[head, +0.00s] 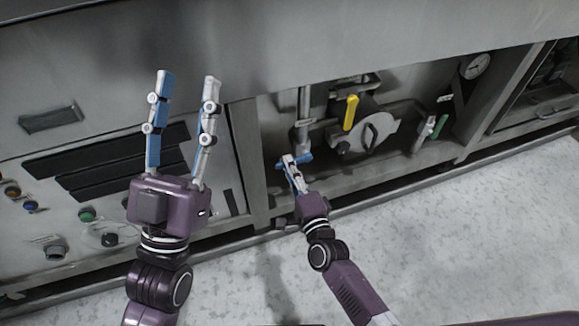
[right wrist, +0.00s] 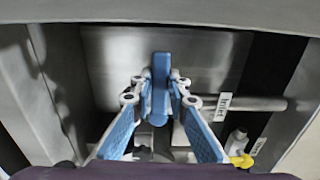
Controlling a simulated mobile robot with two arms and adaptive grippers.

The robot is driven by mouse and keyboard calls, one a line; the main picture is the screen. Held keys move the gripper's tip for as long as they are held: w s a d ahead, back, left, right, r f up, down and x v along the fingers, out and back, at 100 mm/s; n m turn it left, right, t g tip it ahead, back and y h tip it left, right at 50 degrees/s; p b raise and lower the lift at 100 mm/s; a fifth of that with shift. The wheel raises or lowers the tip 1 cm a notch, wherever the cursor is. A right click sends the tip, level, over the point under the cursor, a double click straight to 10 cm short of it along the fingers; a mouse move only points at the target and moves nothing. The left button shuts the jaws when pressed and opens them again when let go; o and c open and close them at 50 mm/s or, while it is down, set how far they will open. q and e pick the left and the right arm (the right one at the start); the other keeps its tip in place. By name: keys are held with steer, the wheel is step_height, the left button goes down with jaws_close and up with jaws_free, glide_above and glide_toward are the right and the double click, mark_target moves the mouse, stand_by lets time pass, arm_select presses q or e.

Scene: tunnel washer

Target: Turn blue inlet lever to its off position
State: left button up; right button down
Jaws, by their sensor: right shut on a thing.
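The blue inlet lever (head: 306,158) is on the piping inside the open bay of the machine, at the lower end of a grey vertical pipe. My right gripper (head: 289,161) is at the lever, its fingers shut on it and partly hiding it. In the right wrist view the blue lever (right wrist: 160,85) stands upright in the picture, between the fingertips of my right gripper (right wrist: 160,91). My left gripper (head: 188,78) is raised in front of the panel at left, its fingers apart and empty.
A yellow lever (head: 350,113) and a round grey cover (head: 372,131) are right of the blue lever. A green lever (head: 441,126) and a gauge (head: 475,66) are further right. A metal post (head: 248,160) borders the bay at left. The floor (head: 470,240) in front is clear.

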steer(key=c, duration=1.8)
jaws_free()
steer(key=shift+c, duration=0.2)
steer(key=v, duration=1.2)
steer(key=shift+r, duration=0.1)
